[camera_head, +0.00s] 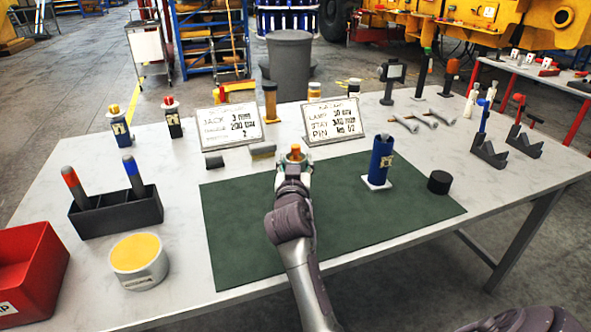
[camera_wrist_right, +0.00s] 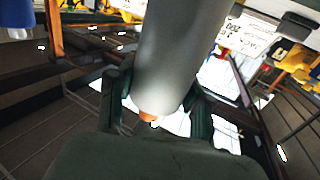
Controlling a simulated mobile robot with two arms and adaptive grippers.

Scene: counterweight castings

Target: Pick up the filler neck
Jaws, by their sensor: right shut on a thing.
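My right gripper (camera_head: 295,163) is over the back part of the green mat, with its fingers closed around a grey cylinder (camera_wrist_right: 182,55) with an orange end, which I take to be the filler neck. In the head view only its orange end (camera_head: 295,149) shows clearly above the fingers; the rest is hidden by my gripper. In the right wrist view the cylinder sits between the two dark fingers of the right gripper (camera_wrist_right: 158,108). I cannot tell whether it touches the mat. My left gripper is not in view.
A blue cylinder (camera_head: 381,160) on a white base and a black puck (camera_head: 439,182) stand to the right. Two sign plates (camera_head: 336,123) stand behind. At left are a dark holder (camera_head: 117,214), a yellow-topped round tub (camera_head: 138,262) and a red bin (camera_head: 32,268). The front mat (camera_head: 235,250) is clear.

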